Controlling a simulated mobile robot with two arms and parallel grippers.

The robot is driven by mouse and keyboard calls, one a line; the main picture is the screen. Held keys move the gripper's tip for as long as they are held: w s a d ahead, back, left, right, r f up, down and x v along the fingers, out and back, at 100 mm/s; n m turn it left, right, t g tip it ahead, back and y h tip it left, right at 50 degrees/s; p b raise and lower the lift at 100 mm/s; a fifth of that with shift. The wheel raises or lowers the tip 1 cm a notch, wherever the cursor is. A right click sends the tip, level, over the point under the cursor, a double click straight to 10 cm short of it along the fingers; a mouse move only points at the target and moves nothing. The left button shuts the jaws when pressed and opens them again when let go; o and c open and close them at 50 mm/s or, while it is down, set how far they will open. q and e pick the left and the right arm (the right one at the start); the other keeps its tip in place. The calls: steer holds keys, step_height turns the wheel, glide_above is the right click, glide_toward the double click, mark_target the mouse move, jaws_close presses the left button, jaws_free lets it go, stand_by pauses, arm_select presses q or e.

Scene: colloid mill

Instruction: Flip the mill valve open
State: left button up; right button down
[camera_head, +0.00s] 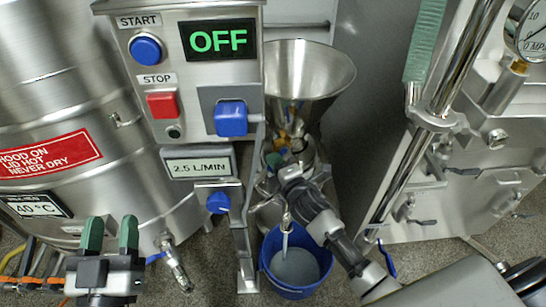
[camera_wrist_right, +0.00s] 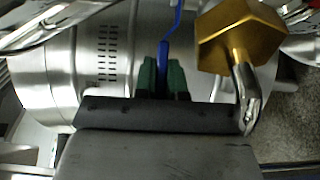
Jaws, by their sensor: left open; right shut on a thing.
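In the head view my right gripper (camera_head: 274,164) reaches the mill body; the lever is hidden there. My left gripper (camera_head: 110,232) is open and empty at lower left.
A control box (camera_head: 185,95) reads OFF, above a 2.5 L/MIN panel (camera_head: 198,165). A blue bucket (camera_head: 268,282) holding grey liquid stands under the mill's outlet. A steel tank (camera_head: 60,120) fills the left; steel equipment with a gauge (camera_head: 530,30) stands right.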

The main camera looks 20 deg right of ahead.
arm_select(q)
steer(key=shift+w+a+f+g+y+p, duration=0.15)
steer(key=shift+f+g+y+p, duration=0.1)
steer(key=shift+f+g, duration=0.55)
steer(key=shift+w+a+f+g+y+p, duration=0.1)
steer(key=shift+f+g+y, duration=0.15)
steer(key=shift+f+g, duration=0.55)
arm_select(e)
steer(key=shift+s+d+r+n+y, duration=0.1)
steer(key=shift+d+n+y, duration=0.1)
steer(key=shift+n+y, duration=0.3)
arm_select(q)
steer(key=shift+f, duration=0.1)
arm_select(e)
steer(key=c, duration=1.2)
jaws_free()
steer(key=shift+s, duration=0.2)
arm_select(q)
step_height(320, 180, down, 6)
steer(key=s+a+g+y+p, duration=0.1)
steer(key=s+g+p, duration=0.1)
steer(key=g, duration=0.2)
steer(key=shift+a+g, duration=0.3)
steer(key=shift+g, duration=0.1)
arm_select(e)
steer(key=v, duration=1)
steer(key=shift+s+d, duration=0.15)
steer(key=shift+s, duration=0.05)
arm_select(q)
steer(key=shift+s, duration=0.1)
